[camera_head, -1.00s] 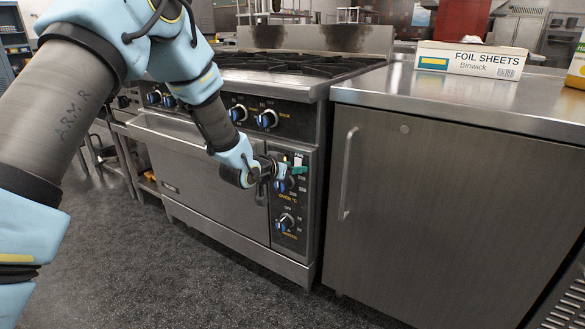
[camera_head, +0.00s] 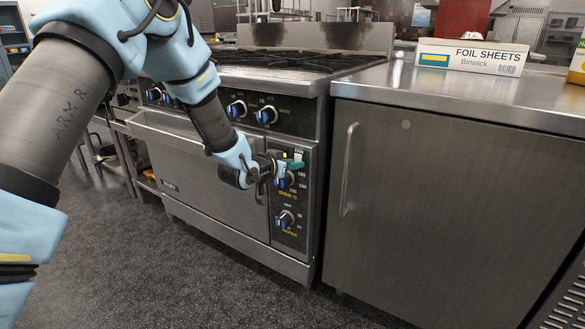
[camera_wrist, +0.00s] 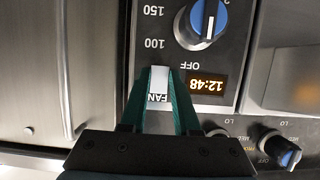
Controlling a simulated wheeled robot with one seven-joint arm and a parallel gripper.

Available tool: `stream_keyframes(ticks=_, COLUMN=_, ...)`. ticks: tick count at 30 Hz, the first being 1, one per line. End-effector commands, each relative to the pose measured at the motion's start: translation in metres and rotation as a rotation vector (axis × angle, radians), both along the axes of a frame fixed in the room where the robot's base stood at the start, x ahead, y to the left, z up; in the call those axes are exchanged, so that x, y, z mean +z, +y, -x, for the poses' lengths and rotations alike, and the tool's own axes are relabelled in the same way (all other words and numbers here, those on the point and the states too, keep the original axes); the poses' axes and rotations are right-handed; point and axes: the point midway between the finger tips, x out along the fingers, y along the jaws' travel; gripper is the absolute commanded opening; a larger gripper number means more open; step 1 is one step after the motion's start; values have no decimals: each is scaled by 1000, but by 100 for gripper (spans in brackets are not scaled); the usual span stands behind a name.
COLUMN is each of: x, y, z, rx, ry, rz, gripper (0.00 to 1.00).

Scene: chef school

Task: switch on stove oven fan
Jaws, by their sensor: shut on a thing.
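The stove (camera_head: 215,190) stands in front of me, with its oven control panel (camera_head: 301,220) at the right of the oven door. The white fan switch (camera_wrist: 158,84), marked FAN, sits on the panel beside the lit clock display (camera_wrist: 208,88). My gripper (camera_wrist: 160,72) has its green fingers on either side of the switch, shut on it. In the head view my gripper (camera_head: 291,166) is at the top of the panel, and its fingers partly cover the switch. Whether the switch is on cannot be told.
The blue oven knob (camera_wrist: 202,22) is close to the fingertips. Another knob (camera_head: 286,219) is lower on the panel. Burner knobs (camera_head: 266,116) line the front above. The floor in front is clear.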

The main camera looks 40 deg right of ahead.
Motion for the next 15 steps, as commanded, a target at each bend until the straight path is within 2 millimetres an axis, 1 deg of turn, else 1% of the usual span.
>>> stream_keyframes(ticks=1, x=-8, y=0, z=0, rx=0, ry=-8, rz=29, gripper=0)
stream_keyframes(ticks=3, x=-10, y=0, z=0, rx=0, ry=-16, rz=66, gripper=0)
stream_keyframes(ticks=9, x=-11, y=-1, z=0, rx=0, ry=-41, rz=158, gripper=0)
stream_keyframes(ticks=15, x=-7, y=-1, z=0, rx=0, ry=-52, rz=200, gripper=0)
